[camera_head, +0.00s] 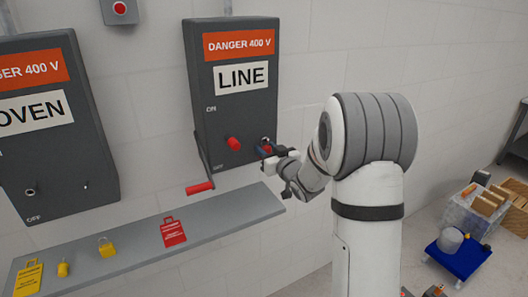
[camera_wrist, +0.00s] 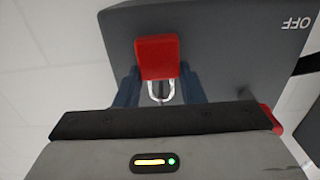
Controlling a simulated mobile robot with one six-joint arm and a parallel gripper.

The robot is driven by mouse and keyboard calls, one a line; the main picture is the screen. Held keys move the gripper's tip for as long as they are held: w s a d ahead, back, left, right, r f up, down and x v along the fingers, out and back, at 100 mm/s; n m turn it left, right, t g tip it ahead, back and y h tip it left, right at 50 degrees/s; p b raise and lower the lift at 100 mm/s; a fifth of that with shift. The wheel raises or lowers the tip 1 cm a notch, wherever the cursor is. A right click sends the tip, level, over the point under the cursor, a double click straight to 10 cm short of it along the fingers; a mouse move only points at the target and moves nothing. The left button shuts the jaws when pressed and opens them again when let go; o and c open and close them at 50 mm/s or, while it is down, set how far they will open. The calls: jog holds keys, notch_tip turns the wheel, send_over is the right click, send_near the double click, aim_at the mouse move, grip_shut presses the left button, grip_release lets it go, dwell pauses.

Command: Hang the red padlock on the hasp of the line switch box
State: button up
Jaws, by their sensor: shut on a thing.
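The grey LINE switch box (camera_head: 222,120) is on the wall, with a white LINE label and an orange danger label. My gripper (camera_head: 268,152) is at its lower right front and is shut on the red padlock (camera_wrist: 157,58). In the wrist view the padlock's red body and silver shackle (camera_wrist: 160,92) show between my blue fingers (camera_wrist: 160,88), against the box face. The padlock is a small red patch in the head view (camera_head: 267,149). My gripper hides most of the hasp, and I cannot tell whether the shackle is through it.
The grey shelf (camera_head: 232,206) below bears a red tag (camera_head: 173,232), a yellow tag (camera_head: 29,277) and yellow padlocks (camera_head: 106,247). The OVEN box (camera_head: 80,150) is at the left.

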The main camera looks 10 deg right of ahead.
jog(key=o, duration=1.1)
jog(key=s+d+f+m+g+h+b, duration=0.15)
jog(key=s+g+h, duration=0.25)
jog(key=s, duration=0.7)
jog(key=s+d+m+g+h+b, duration=0.1)
jog(key=s+d+m+g+h, duration=0.15)
jog(key=s, duration=0.75)
jog(key=s+a+f+g, duration=0.1)
jog(key=s+a+g, duration=0.1)
jog(key=s, duration=0.7)
jog(key=s+a+f+g, duration=0.2)
jog(key=s+g, duration=0.3)
jog(key=s, duration=0.4)
jog(key=shift+s+a+y, duration=0.35)
jog(key=shift+y, duration=0.1)
jog(key=shift+g, duration=0.25)
